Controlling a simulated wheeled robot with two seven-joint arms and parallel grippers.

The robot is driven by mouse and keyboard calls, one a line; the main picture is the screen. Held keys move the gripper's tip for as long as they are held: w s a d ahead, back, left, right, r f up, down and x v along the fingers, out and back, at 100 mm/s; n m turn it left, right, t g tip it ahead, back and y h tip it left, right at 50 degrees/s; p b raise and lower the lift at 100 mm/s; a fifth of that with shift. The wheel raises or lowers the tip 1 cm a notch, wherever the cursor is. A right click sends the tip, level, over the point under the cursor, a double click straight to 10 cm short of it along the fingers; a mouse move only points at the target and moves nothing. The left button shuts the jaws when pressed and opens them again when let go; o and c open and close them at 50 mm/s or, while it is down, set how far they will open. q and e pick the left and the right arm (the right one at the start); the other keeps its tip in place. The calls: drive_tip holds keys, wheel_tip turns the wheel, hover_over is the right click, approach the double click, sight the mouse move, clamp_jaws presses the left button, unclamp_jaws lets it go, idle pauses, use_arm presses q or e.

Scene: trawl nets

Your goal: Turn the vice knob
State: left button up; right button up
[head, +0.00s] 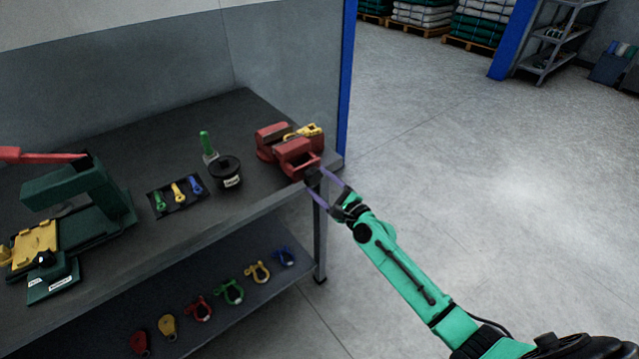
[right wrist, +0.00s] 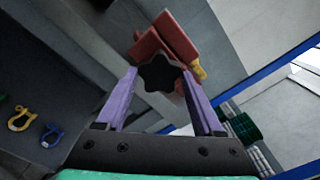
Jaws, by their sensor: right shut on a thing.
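A red vice (head: 290,150) stands at the right front corner of the dark workbench, with a yellow part on its far side. Its dark lobed knob (head: 312,177) faces out past the bench's front edge. In the right wrist view the black star-shaped knob (right wrist: 160,73) sits between my purple fingers, with the red vice body (right wrist: 166,38) behind it. My right gripper (head: 323,187) is shut on the knob, one finger on each side. My left gripper is not in view.
Coloured shackles (head: 230,291) lie on the lower shelf. The floor to the right is clear.

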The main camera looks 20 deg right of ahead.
drive_tip(key=o, duration=1.4)
drive_tip(key=shift+s+f, duration=0.2)
drive_tip(key=shift+f, duration=0.25)
drive_tip(key=shift+d+r, duration=0.15)
drive_tip(key=shift+r, duration=0.1)
drive_tip(key=shift+s, duration=0.1)
drive_tip(key=b+v, duration=0.3)
drive_tip(key=v, duration=1.1)
drive_tip(key=shift+s, duration=0.2)
